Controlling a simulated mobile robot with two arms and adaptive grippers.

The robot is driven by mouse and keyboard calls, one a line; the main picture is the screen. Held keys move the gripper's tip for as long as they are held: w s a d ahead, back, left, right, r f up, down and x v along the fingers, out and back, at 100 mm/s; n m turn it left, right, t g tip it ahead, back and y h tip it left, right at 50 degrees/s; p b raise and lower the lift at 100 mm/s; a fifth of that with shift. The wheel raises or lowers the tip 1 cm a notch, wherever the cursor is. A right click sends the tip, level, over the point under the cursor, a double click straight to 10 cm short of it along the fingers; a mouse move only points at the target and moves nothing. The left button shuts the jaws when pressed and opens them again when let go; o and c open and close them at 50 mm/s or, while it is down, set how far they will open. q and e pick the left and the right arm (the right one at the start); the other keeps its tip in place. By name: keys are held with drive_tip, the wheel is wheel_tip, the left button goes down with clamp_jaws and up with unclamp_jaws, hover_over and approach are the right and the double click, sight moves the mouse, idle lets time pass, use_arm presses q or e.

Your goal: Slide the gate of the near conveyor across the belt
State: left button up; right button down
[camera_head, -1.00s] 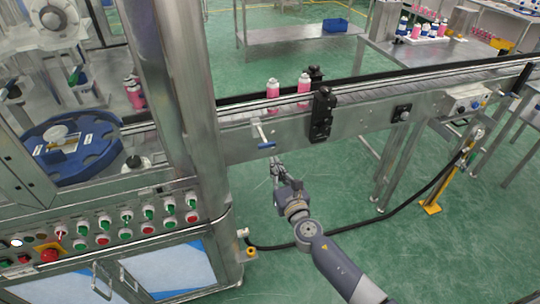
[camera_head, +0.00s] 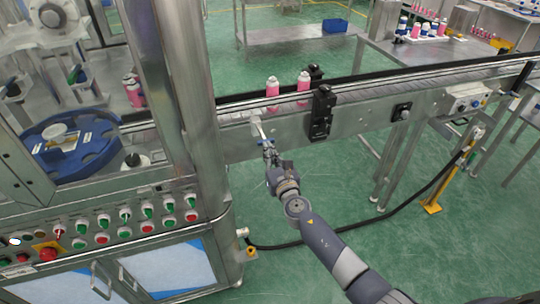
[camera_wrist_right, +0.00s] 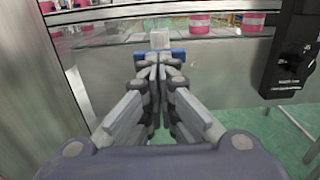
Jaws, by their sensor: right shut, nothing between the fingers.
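The gate of the near conveyor shows as a small pale metal bar (camera_head: 256,125) at the conveyor's near side, with a blue crosspiece at its outer end. In the right wrist view the blue crosspiece (camera_wrist_right: 178,57) lies right at my fingertips, with the pale end of the bar (camera_wrist_right: 160,40) beyond it. My right gripper (camera_head: 267,146) is shut and empty, its fingertips at the crosspiece; they also show in the wrist view (camera_wrist_right: 154,70). Whether they touch it is hard to tell. The near conveyor (camera_head: 365,117) runs from the machine to the right. My left gripper is out of view.
Pink cans (camera_head: 272,88) (camera_head: 303,83) stand on the belt beyond the gate. A black sensor block (camera_head: 321,113) is on the conveyor side, right of my gripper. A steel column (camera_head: 200,110) is close on the left. A black cable (camera_head: 410,205) crosses the floor.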

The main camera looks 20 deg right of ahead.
sight(264, 139)
drive_tip(key=w+b, duration=0.2)
drive_tip(key=w, duration=0.3)
drive_tip(key=shift+w+a, duration=0.1)
drive_tip(key=shift+w, duration=0.3)
drive_tip(key=shift+r, duration=0.2)
drive_tip(key=shift+r, duration=0.1)
